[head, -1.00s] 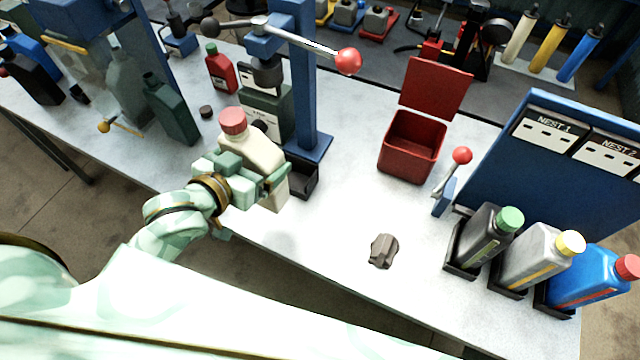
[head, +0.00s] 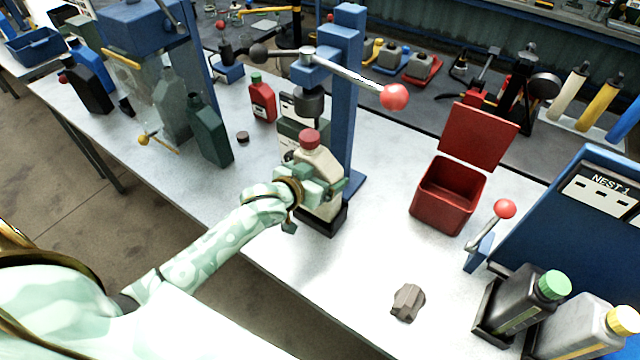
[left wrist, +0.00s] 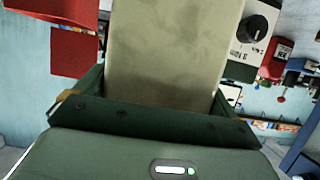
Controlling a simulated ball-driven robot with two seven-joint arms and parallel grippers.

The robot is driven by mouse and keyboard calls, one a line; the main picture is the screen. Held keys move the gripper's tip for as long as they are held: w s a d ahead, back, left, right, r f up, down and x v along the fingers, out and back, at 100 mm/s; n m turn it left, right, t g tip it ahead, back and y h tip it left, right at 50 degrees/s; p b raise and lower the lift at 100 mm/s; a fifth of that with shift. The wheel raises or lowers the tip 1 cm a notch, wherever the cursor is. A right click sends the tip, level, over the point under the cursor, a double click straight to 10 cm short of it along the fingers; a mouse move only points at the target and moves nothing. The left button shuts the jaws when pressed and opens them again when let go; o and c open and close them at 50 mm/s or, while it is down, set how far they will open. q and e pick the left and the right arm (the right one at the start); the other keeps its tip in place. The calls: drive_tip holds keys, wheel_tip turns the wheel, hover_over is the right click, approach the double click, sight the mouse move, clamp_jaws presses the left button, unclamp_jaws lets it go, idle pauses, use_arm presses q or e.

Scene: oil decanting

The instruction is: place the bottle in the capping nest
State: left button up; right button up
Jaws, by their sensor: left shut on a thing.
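A cream bottle with a red cap (head: 314,158) stands upright at the blue capping press (head: 338,105). My left gripper (head: 322,188) is shut around its body. The bottle's base is at the black capping nest (head: 327,218), beneath the press head; I cannot tell whether it is fully seated. In the left wrist view the pale bottle body (left wrist: 168,50) fills the space between the green jaws. My right gripper is not in view.
A red open bin (head: 446,196) stands right of the press, and a brown lump (head: 407,302) lies near the front edge. Filled bottles, including a black one with a green cap (head: 525,300), stand at the right. A dark green bottle (head: 208,132) stands left. The table between press and bin is clear.

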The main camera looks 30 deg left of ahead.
use_arm(q)
drive_tip(key=f+b, duration=0.1)
drive_tip(key=f, duration=0.2)
drive_tip(key=shift+w+f, duration=0.1)
drive_tip(key=shift+w, duration=0.1)
drive_tip(key=o, duration=1.4)
drive_tip(key=shift+s+f, duration=0.1)
drive_tip(key=shift+f, duration=0.1)
drive_tip(key=p+v, duration=0.2)
drive_tip(key=v, duration=1)
